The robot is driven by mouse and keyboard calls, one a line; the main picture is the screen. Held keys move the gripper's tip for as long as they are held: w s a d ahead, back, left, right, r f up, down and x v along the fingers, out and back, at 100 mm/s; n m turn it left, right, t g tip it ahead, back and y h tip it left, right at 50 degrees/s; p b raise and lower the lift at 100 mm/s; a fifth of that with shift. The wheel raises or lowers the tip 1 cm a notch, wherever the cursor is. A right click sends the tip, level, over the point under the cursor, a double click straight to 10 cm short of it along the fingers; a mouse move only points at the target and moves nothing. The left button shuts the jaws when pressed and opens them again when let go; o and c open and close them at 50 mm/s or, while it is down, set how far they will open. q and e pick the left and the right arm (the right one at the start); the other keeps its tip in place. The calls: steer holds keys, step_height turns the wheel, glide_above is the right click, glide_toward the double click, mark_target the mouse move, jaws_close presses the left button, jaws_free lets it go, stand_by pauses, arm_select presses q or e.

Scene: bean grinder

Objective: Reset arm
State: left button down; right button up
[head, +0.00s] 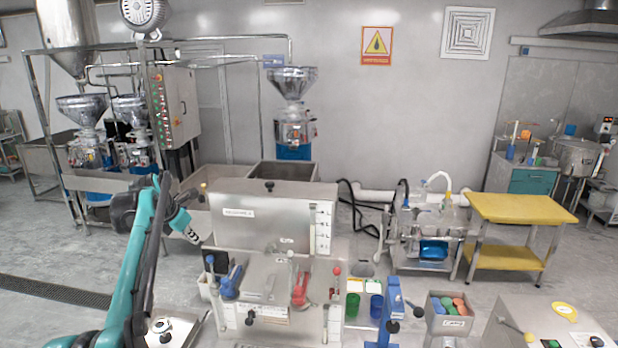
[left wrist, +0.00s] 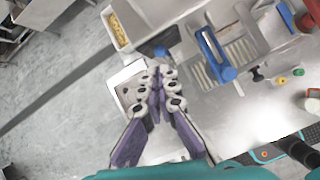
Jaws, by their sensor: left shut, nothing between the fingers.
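My left arm (head: 145,255) is teal and rises from the lower left in the head view. It bends over at the top, and its dark end hangs left of the steel grinder machine (head: 262,222). My left gripper (left wrist: 157,72) shows in the left wrist view with its purple-grey fingers together and nothing between them. My right gripper is in neither view.
A red lever (head: 300,288), a blue upright device (head: 391,310) and a bin of coloured caps (head: 449,308) crowd the front right. A yellow table (head: 522,208) stands farther right. Open grey floor (head: 60,255) lies at the left.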

arm_select(q)
steer(key=s+d+f+m+b, duration=0.6)
steer(key=s+d+m, duration=0.2)
steer(key=s, duration=0.2)
steer(key=s+d+f+m+b, duration=0.6)
steer(key=s+d+f+m, duration=0.1)
steer(key=s+d+m, duration=0.25)
steer(key=s+d+f+m+b, duration=0.3)
steer(key=s+f+m+b, duration=0.1)
steer(key=s+f+m, duration=0.3)
steer(key=s+d+f+m+b, duration=0.3)
steer(key=s+f+m, duration=0.4)
steer(key=s+f, duration=0.5)
step_height(320, 180, down, 4)
steer(key=shift+s+r+t+y+b, duration=0.25)
steer(key=shift+t+y+b, duration=0.15)
steer(key=shift+b, duration=0.45)
